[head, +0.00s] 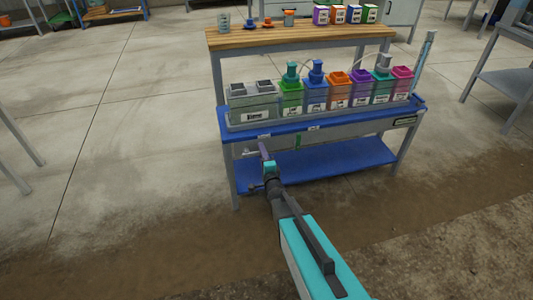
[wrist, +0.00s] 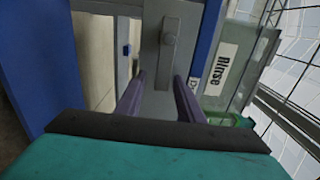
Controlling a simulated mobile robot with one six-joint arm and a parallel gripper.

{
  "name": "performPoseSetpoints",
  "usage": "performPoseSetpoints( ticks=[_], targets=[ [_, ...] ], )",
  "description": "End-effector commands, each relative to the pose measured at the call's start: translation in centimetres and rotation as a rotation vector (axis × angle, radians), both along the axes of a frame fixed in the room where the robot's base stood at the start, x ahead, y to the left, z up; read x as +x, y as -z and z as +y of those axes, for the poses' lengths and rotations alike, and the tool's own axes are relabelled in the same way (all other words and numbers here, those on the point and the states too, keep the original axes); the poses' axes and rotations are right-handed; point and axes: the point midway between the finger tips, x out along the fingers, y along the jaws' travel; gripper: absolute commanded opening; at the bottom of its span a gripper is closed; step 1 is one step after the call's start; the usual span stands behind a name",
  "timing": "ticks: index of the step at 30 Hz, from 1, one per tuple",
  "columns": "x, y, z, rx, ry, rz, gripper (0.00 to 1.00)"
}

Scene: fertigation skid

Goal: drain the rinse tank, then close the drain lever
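The rinse tank (head: 252,105) is a clear, wide tank at the left end of the blue bench shelf. In the wrist view its wall with the "Rinse" label (wrist: 221,69) shows at the right, turned on its side. A grey drain lever (wrist: 169,44) on a grey plate lies ahead of my fingers in the wrist view. My gripper (head: 263,147) is at the bench's front left, below the tank. In the wrist view my gripper (wrist: 160,82) has its two purple fingers apart, with nothing seen between them. Whether the fingertips touch the plate cannot be told.
Several coloured tanks (head: 338,92) stand right of the rinse tank. A wooden shelf (head: 300,35) above carries small bottles and boxes. A lower blue shelf (head: 330,156) is bare. A blue edge (wrist: 207,40) runs beside the lever in the wrist view. The floor left of the bench is clear.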

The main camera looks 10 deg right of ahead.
Motion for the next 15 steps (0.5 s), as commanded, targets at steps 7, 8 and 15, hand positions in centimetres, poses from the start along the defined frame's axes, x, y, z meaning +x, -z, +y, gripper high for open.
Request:
performPoseSetpoints(
  ticks=[7, 8, 15],
  targets=[
    [-0.7, -0.1, 0.0, -0.001, 0.0, -0.001, 0.34],
    [-0.9, -0.1, 0.0, -0.001, 0.0, -0.001, 0.34],
    [-3.0, -0.2, 0.0, -0.001, 0.0, 0.0, 0.34]
  ],
)
